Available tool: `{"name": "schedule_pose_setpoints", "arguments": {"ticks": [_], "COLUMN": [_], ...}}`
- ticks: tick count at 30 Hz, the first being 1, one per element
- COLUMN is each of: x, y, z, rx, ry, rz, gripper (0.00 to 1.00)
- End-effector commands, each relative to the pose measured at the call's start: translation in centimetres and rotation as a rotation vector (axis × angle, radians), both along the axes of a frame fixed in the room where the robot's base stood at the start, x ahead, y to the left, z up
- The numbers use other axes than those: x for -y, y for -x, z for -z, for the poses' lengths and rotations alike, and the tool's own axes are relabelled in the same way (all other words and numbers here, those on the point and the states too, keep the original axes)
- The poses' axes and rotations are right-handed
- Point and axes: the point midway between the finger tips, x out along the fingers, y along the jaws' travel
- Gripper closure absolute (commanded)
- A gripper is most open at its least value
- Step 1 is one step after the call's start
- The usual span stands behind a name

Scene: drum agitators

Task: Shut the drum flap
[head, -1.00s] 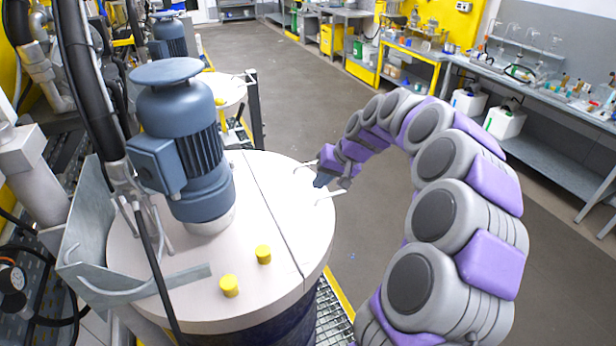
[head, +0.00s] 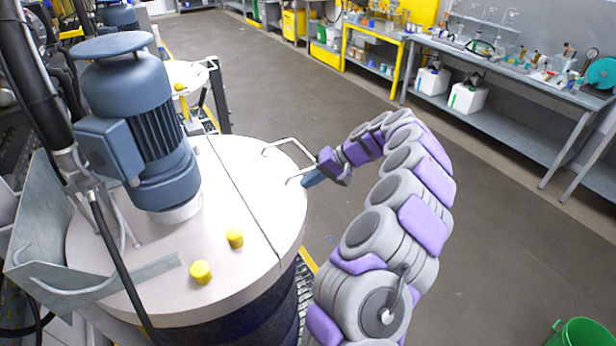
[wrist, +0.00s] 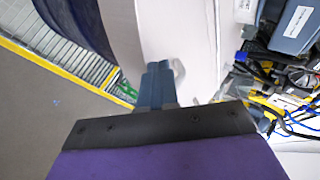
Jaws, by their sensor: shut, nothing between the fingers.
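The drum (head: 280,310) has a pale round lid with a straight seam across it. The flap (head: 255,180) is the right part of this lid and lies flat, looking level with the rest. A thin bent metal handle (head: 284,141) stands at its outer right edge. My gripper (head: 309,180) is just outside the rim by the handle, with blue fingers shut and empty. In the wrist view the fingers (wrist: 156,85) are together in front of the pale lid edge, close to a light curved piece that may be the handle. I cannot tell whether they touch.
A blue motor (head: 140,120) stands on the lid's left part, with two yellow knobs (head: 235,238) in front. A bent metal plate (head: 85,285) is at the left. Open grey floor (head: 480,240) lies to the right, with a green bin (head: 582,333) at the lower right.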

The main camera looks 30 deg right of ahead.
Motion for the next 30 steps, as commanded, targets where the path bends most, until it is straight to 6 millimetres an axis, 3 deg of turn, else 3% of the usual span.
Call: {"name": "schedule_pose_setpoints", "arguments": {"ticks": [9, 23, 30], "x": [0.2, 0.1, -0.2], "y": [0.0, 0.1, 0.1], "z": [1.8, 2.5, 1.1], "rx": [-0.007, -0.019, -0.013], "ry": [0.0, -0.004, -0.008], "rz": [-0.001, -0.006, -0.005], "gripper": [1.0, 1.0, 1.0]}}
